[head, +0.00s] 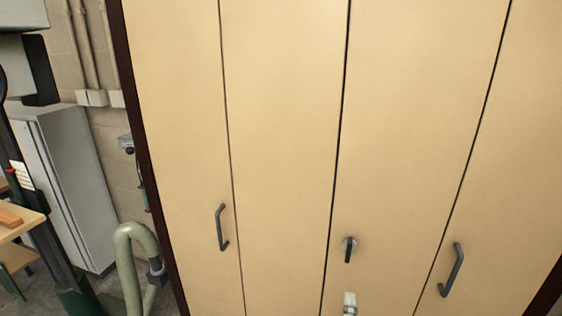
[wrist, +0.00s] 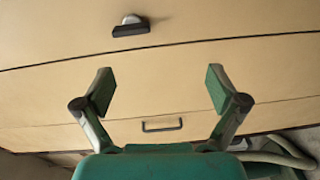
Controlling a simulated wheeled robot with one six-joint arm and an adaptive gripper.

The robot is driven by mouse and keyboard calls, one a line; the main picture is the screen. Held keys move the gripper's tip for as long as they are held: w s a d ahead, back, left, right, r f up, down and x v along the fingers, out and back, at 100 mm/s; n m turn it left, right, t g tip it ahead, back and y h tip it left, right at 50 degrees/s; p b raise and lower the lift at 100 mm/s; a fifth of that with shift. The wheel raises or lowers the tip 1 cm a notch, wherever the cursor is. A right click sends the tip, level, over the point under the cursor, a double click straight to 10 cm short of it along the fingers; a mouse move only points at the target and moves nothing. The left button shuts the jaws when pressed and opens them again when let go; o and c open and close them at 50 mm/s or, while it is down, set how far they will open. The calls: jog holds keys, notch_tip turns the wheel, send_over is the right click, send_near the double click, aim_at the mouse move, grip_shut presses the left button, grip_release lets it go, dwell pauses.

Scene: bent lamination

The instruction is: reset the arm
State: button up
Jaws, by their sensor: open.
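My gripper (wrist: 160,88) shows in the wrist view with its two fingers spread wide apart. It is open and nothing is between the fingers. It faces a large tan cabinet (head: 285,120) with tall panels that fills most of the head view. A grey bar handle (wrist: 162,125) on a panel shows beyond the gap between the fingers. A dark latch with a light round base (wrist: 131,25) shows near the top of the wrist view. The gripper does not clearly show in the head view.
The cabinet has a left handle (head: 221,228), a right handle (head: 452,270) and a turn latch (head: 348,247) between them. A thick pale hose (head: 130,265) stands left of it. A grey metal locker (head: 75,185) and a wooden bench (head: 18,222) are at the far left.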

jog(key=s+d+f+m+g+y, duration=0.1)
jog(key=s+f+m+y, duration=0.1)
jog(key=s+f, duration=0.6)
jog(key=s+d+f+m+y, duration=0.1)
jog(key=s+f+m+y, duration=0.3)
jog(key=s, duration=0.8)
jog(key=s+d+r+m+g+h, duration=0.1)
jog(key=s+r+m, duration=0.2)
jog(key=s+m, duration=0.5)
jog(key=s, duration=1.2)
jog(key=shift+d+h, duration=0.4)
